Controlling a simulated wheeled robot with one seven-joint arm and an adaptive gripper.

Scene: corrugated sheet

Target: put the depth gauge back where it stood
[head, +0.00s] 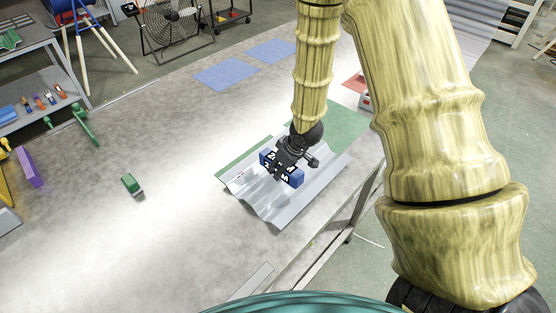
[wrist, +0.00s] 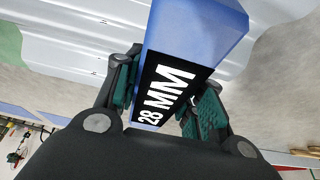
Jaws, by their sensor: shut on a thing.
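The depth gauge is a blue block (wrist: 200,30) with a black label reading "28 MM" in white. In the wrist view it sits between the two fingers of my gripper (wrist: 160,100), which is shut on it. In the head view my gripper (head: 285,165) is over the grey corrugated sheet (head: 272,208), and the blue block's ends show on either side of it. I cannot tell whether the block touches the sheet. The gripper hides the middle of the block in the head view.
The sheet lies partly on a green mat (head: 345,125) near the table's right edge. Two blue mats (head: 226,75) lie further back, and a red patch (head: 355,83) lies behind the green mat. The middle of the table is clear.

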